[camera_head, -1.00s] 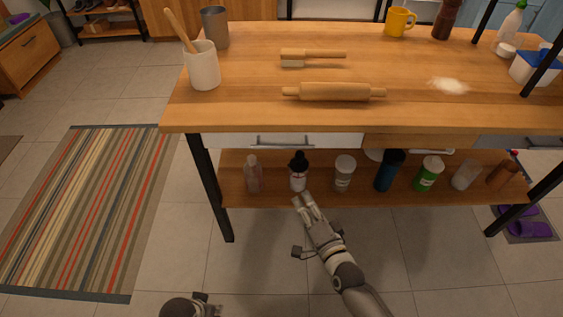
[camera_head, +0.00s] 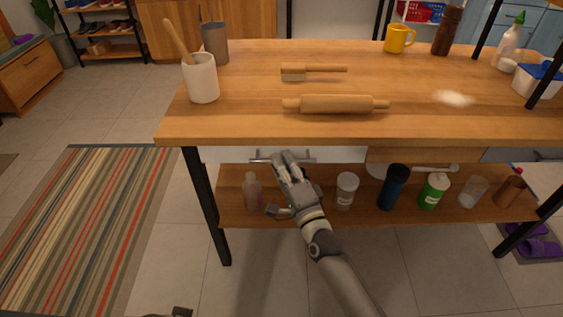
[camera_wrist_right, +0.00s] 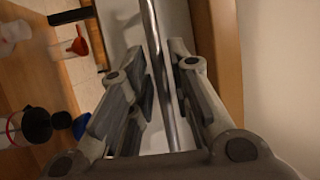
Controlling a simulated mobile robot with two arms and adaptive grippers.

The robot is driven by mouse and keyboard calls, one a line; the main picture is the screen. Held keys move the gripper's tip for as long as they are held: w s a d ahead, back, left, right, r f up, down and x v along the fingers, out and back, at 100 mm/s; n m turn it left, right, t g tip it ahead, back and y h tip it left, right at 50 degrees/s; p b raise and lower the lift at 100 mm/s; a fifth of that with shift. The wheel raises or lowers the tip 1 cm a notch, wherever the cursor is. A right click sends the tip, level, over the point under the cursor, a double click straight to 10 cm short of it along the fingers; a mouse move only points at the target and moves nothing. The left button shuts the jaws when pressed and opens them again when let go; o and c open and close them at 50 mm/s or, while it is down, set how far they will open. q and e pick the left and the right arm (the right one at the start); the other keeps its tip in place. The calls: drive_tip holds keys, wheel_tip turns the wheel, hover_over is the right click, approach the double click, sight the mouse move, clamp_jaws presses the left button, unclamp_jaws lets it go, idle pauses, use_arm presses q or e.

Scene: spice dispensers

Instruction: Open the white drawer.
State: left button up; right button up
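The white drawer (camera_head: 340,155) is under the left part of the wooden table's front edge. It appears shut. Its metal bar handle (camera_head: 305,160) runs along its front; in the right wrist view the handle (camera_wrist_right: 152,35) passes between my fingers. My right gripper (camera_head: 285,158) reaches up to the handle. In the wrist view my right gripper (camera_wrist_right: 163,90) is open, with one finger on each side of the bar, and a gap shows beside the bar. Only a small dark piece of what seems my left gripper (camera_head: 181,312) shows at the bottom edge.
A lower shelf (camera_head: 300,212) holds several bottles and jars, including a clear bottle (camera_head: 252,192) and a jar (camera_head: 346,190) close to my right arm. A wooden drawer front (camera_head: 425,155) is to the right. A rolling pin (camera_head: 335,104) lies on the tabletop.

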drive_tip(key=shift+w+a+r, duration=0.1)
drive_tip(key=shift+w+a, duration=0.15)
drive_tip(key=shift+w, duration=0.25)
use_arm(q)
drive_tip(key=shift+r, duration=0.3)
use_arm(e)
clamp_jaws()
